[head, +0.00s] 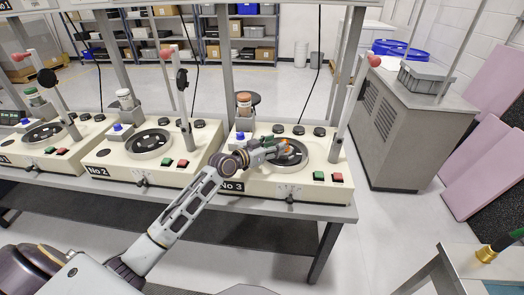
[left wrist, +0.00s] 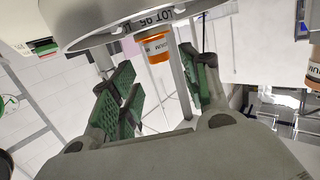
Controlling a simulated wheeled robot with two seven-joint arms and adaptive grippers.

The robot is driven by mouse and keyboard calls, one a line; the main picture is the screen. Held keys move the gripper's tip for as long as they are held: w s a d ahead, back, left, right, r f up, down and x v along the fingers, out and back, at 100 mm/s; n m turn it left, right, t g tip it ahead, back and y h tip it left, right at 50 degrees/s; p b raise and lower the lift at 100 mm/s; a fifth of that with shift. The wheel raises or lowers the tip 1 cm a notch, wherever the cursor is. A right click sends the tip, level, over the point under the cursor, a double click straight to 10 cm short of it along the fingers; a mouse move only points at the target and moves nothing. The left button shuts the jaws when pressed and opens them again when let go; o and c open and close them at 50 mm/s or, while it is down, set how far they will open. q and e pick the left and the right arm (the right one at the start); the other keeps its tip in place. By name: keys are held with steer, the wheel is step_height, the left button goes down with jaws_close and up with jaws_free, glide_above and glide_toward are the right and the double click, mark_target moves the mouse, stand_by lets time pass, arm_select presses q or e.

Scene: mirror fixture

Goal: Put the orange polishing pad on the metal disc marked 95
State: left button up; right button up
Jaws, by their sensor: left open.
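The orange polishing pad (head: 287,146) shows small at the metal disc (head: 298,162) of the machine marked No 3, partly hidden by my left gripper. In the left wrist view the pad (left wrist: 158,48) has a white label band and overlaps the rim of the metal disc (left wrist: 105,32), which is marked "LOT 95". I cannot tell whether the pad rests flat on it. My left gripper (head: 278,151) is at the disc. Its green-padded fingers (left wrist: 160,78) are spread, one either side of the pad in the picture, with visible gaps. My right gripper is not in view.
Upright metal posts and red-knobbed levers (head: 374,61) rise around the machines. A capped brown-orange container (head: 244,99) stands behind the disc. Green and red buttons (head: 319,176) are at the machine's front. Machine No 2 (head: 110,171) stands to the left, a grey cabinet (head: 400,145) to the right.

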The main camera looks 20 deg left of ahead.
arm_select(q)
steer(key=v, duration=0.3)
steer(key=shift+s+a+f, duration=0.1)
steer(key=shift+s+a, duration=0.3)
steer(key=shift+s, duration=0.35)
steer(key=shift+s+a+r, duration=0.25)
steer(key=shift+s+r, duration=0.05)
steer(key=shift+s, duration=0.2)
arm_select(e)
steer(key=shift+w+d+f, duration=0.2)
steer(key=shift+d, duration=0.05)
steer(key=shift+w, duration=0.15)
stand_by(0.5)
